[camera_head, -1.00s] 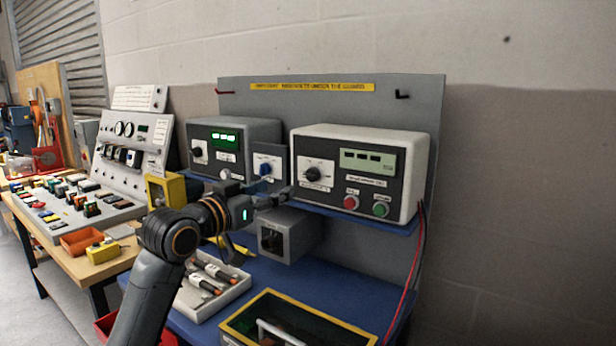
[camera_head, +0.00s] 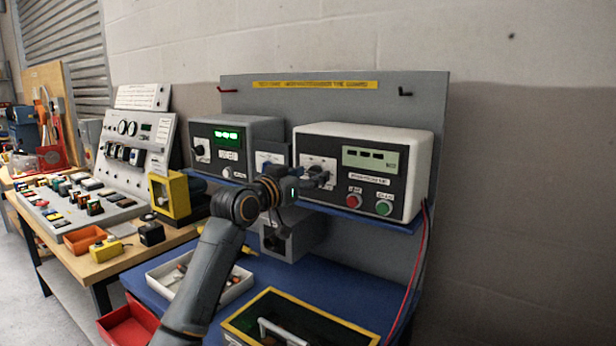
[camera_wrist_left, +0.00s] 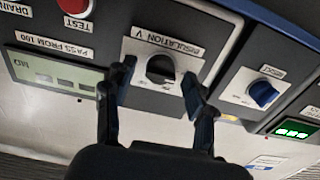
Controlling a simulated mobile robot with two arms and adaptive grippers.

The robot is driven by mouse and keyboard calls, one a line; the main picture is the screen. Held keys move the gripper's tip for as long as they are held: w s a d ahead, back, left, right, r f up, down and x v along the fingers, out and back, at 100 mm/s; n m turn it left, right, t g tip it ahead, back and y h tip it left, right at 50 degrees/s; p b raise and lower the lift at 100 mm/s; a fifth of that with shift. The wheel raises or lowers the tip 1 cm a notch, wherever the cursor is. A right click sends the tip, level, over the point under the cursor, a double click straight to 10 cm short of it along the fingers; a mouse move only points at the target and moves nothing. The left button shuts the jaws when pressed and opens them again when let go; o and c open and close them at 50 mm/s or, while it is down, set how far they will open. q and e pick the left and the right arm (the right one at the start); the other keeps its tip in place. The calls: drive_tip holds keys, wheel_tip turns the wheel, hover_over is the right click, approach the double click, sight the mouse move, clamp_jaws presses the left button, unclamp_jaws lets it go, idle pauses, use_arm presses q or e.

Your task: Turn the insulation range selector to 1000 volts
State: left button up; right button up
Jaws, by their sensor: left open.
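The insulation range selector (camera_wrist_left: 160,68) is a black round knob on a white plate labelled "INSULATION V", upside down in the left wrist view. It sits on the front of the white tester box (camera_head: 362,136) on the blue shelf. My left gripper (camera_wrist_left: 159,76) is open, with one finger on each side of the knob; contact is not clear. In the head view my left gripper (camera_head: 322,178) is in front of the dial and hides most of the knob. The setting it points at is too small to read. My right gripper is not in view.
A red button (camera_head: 354,201), a green button (camera_head: 383,208) and a display (camera_head: 370,158) are close by on the tester. A blue knob (camera_wrist_left: 262,94) is on the neighbouring panel. A grey box (camera_head: 285,238) hangs below the shelf. A yellow-rimmed case (camera_head: 300,318) lies on the blue bench.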

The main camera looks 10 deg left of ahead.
use_arm(q)
drive_tip(key=c, duration=1.1)
drive_tip(key=shift+c, duration=0.2)
